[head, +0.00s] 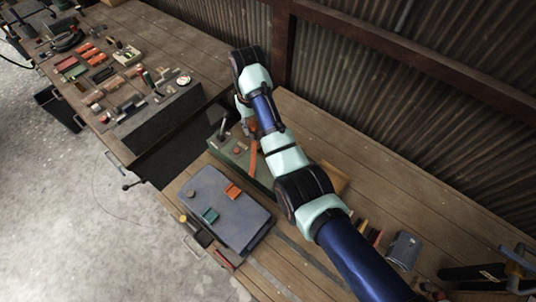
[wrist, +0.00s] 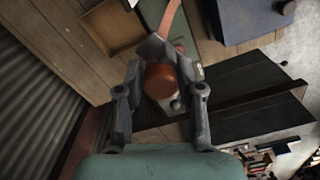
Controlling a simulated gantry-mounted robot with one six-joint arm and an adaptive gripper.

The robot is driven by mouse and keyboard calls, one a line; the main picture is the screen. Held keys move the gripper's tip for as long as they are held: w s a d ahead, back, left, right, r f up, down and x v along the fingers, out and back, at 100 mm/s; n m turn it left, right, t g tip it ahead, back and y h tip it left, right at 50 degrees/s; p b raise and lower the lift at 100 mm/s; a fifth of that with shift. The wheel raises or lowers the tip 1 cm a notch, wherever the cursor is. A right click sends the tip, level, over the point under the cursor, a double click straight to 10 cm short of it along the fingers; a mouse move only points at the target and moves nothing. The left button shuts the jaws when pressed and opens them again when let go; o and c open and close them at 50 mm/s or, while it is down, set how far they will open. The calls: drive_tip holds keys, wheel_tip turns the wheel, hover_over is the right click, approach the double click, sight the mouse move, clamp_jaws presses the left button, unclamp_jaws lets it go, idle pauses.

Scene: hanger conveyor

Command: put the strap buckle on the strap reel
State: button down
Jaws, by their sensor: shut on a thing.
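My gripper (wrist: 160,74) has its two fingers closed around a rounded orange-brown piece (wrist: 160,82), which I take to be the strap buckle. In the head view an orange strap (head: 253,158) runs down across a green unit (head: 231,153) below my gripper. The strap also shows at the top of the wrist view (wrist: 171,16). A grey post with a small knob (wrist: 175,103) is close to the held piece. The fingers and arm hide much of this spot, so I cannot pick out the strap reel clearly or tell if the piece touches it.
A blue-grey slab (head: 222,205) with an orange block (head: 233,191) and a teal block (head: 210,215) lies on the bench nearer the front. A second bench (head: 120,45) on the left is crowded with small parts. A corrugated wall (head: 360,85) stands behind.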

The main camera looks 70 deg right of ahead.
drive_tip(key=shift+w+a+f, duration=0.1)
drive_tip(key=shift+a+f, duration=0.1)
drive_tip(key=shift+f, duration=0.1)
drive_tip(key=shift+a+f+b, duration=0.1)
drive_tip(key=shift+f+b, duration=4.3)
drive_tip(key=shift+f, duration=5.35)
drive_tip(key=shift+f, duration=0.2)
drive_tip(key=c, duration=0.7)
unclamp_jaws()
